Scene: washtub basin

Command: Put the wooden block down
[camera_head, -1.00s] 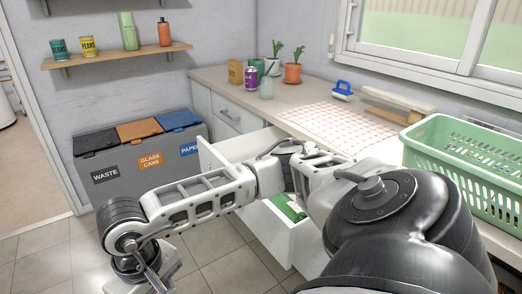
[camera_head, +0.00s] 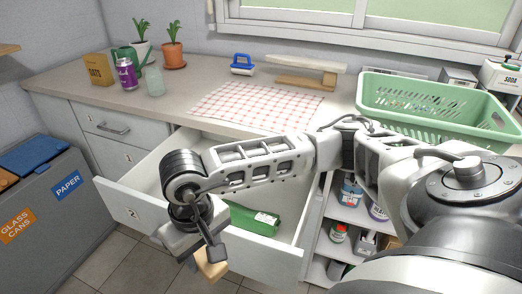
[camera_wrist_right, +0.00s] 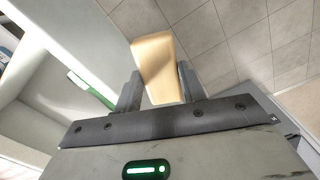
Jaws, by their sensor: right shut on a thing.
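The light wooden block (camera_head: 212,266) is held by my right gripper (camera_head: 206,254) in the head view, in front of the open drawer and above the tiled floor. In the right wrist view the block (camera_wrist_right: 159,60) sits between the two dark fingers of the right gripper (camera_wrist_right: 160,88), with floor tiles beyond it. The gripper is shut on the block, which touches no surface that I can see. My left gripper is in neither view.
On the counter are a checkered cloth (camera_head: 258,106), a green basket (camera_head: 435,107), a blue-handled brush (camera_head: 242,65) and potted plants (camera_head: 174,52). Bins (camera_head: 45,190) stand at left; shelves (camera_head: 350,222) are under the counter.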

